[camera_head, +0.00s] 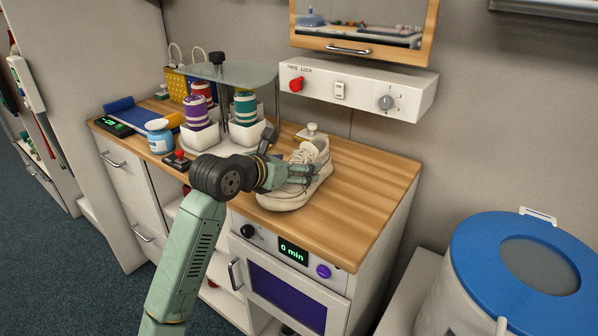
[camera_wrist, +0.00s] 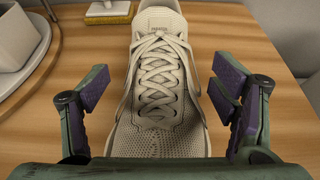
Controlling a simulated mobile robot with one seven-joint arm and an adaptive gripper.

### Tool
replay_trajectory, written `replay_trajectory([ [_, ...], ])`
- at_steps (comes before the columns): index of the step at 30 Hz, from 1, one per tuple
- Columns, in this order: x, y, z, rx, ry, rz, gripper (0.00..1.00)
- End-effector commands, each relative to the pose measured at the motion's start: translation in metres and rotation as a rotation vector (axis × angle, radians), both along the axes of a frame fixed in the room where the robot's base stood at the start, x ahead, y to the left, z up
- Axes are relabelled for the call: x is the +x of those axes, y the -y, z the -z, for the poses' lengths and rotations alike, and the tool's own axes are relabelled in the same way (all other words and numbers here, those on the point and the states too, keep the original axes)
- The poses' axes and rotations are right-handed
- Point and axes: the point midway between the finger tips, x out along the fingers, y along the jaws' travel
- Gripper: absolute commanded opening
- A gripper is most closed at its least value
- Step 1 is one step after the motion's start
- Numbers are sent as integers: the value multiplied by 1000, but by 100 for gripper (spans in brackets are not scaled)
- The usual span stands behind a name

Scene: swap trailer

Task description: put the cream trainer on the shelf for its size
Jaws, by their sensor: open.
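The cream trainer (camera_head: 291,195) stands upright on the wooden counter, its laces and tongue facing up. In the wrist view the trainer (camera_wrist: 160,85) lies between the two fingers of my gripper (camera_wrist: 158,95), with a gap on each side. My gripper (camera_head: 300,174) is open at the trainer's upper in the head view. The arm hides part of the trainer's left side. I cannot make out a size mark on it, and no shelf with a readable size label shows.
The wooden counter (camera_head: 375,176) is clear to the right of the trainer. Left of it stand a carousel with white cups (camera_head: 200,136) and coloured spools, a joystick (camera_head: 179,159) and a blue-white jar (camera_head: 160,137). An oven (camera_head: 285,291) sits below; a blue-lidded bin (camera_head: 470,240) stands at right.

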Motion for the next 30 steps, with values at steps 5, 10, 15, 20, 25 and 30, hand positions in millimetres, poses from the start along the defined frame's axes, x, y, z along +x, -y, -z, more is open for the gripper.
replay_trajectory([
  [5, 5, 3, 3, 1, -1, -1, 80],
  [10, 4, 3, 3, 0, 0, -1, 76],
  [15, 4, 3, 3, 0, 0, 0, 65],
  [20, 4, 3, 3, 0, 0, 0, 54],
  [25, 4, 3, 3, 0, 0, -1, 43],
  [30, 4, 3, 3, 0, 0, -1, 32],
])
